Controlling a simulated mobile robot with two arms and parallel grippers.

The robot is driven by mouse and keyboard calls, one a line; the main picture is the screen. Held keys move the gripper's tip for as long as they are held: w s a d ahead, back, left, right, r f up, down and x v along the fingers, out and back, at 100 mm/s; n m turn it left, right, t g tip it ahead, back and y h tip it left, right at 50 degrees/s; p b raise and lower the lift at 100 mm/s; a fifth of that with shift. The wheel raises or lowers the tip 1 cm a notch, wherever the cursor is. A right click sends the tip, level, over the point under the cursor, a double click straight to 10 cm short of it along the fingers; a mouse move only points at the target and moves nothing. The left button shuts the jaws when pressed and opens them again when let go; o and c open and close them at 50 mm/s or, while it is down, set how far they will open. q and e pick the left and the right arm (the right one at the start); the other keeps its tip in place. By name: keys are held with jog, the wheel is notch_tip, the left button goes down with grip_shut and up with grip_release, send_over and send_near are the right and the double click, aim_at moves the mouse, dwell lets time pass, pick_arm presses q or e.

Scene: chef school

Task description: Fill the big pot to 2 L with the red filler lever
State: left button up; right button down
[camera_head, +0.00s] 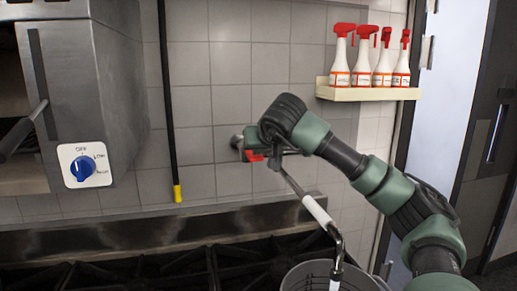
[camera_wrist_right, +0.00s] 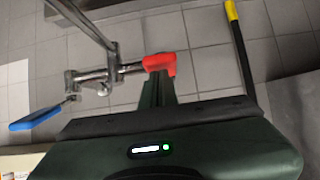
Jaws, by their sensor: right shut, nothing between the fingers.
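The big pot (camera_head: 300,277) stands at the bottom of the head view, cut off by the frame; its water level cannot be read. The pot filler's jointed pipe (camera_head: 292,182) has a white sleeve and bends down over the pot. Whether water flows from its end is unclear. The red filler lever (camera_wrist_right: 160,62) is on the wall fitting, partly hidden by my right arm in the head view (camera_head: 254,157). My right gripper (camera_wrist_right: 156,92) is shut and empty, its fingertips at the red lever, seemingly touching it. My left gripper is not in view.
A blue lever (camera_wrist_right: 37,118) sits on the same pipework. Black stove grates (camera_head: 150,272) lie below. A steel oven with a blue dial (camera_head: 83,168) is at left. A shelf (camera_head: 368,93) with several spray bottles and a black pole (camera_head: 166,90) are on the tiled wall.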

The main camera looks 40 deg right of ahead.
jog(key=shift+a+f+g, duration=0.1)
jog(key=shift+f+g, duration=0.2)
jog(key=shift+f, duration=0.6)
notch_tip(320, 180, up, 6)
jog(key=f+p, duration=0.1)
jog(key=p, duration=0.4)
jog(key=s+a+r+b, duration=0.2)
jog(key=s+a+b, duration=0.2)
jog(key=s, duration=0.5)
jog(key=shift+a+r, duration=0.25)
jog(key=shift+a, duration=0.1)
